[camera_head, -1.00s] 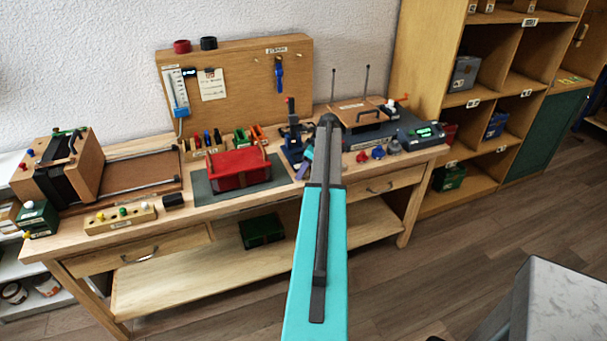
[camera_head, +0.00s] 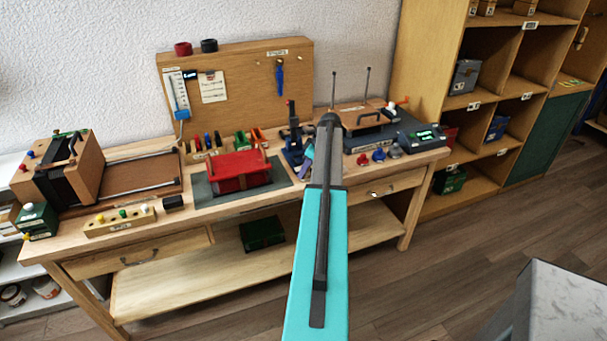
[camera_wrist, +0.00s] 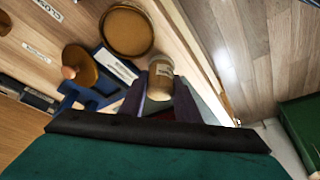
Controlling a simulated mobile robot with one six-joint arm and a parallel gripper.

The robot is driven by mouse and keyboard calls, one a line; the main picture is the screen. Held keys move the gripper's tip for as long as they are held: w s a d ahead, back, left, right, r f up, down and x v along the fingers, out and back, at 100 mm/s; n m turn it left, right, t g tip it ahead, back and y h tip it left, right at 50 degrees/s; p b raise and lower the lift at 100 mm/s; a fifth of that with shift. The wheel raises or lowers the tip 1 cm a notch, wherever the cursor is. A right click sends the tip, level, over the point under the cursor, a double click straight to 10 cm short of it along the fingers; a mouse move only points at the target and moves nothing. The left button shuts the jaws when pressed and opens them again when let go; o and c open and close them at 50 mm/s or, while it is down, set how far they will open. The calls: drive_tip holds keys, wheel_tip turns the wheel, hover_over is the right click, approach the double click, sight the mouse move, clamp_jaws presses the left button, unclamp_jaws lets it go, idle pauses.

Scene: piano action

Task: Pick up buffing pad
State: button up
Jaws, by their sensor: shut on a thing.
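My gripper (camera_wrist: 160,100) shows in the wrist view with its two dark purple fingers on either side of a small tan, round-topped piece with a pale label, which I take to be the buffing pad (camera_wrist: 160,78). The fingers are shut on it. Its lower part is hidden between the fingers and behind the dark gripper body. In the head view my gripper (camera_head: 307,161) is mostly hidden behind my turquoise arm, over the right half of the workbench (camera_head: 240,208). The pad cannot be made out there.
A red box (camera_head: 240,172) on a dark mat is left of my gripper. A blue stand (camera_head: 293,152) is close beside it. A wooden-topped device (camera_head: 362,118) and a grey unit with a green display (camera_head: 421,138) are to the right. A pegboard stands behind.

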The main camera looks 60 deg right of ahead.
drive_tip(key=shift+r+b, duration=0.35)
drive_tip(key=shift+r, duration=0.3)
drive_tip(key=s+a+r+b, duration=0.2)
drive_tip(key=s+a+b, duration=0.2)
drive_tip(key=s+a, duration=0.6)
drive_tip(key=shift+s+a+r+b, duration=0.3)
drive_tip(key=shift+s+a+b, duration=0.1)
drive_tip(key=shift+s, duration=0.6)
drive_tip(key=shift+d, duration=0.1)
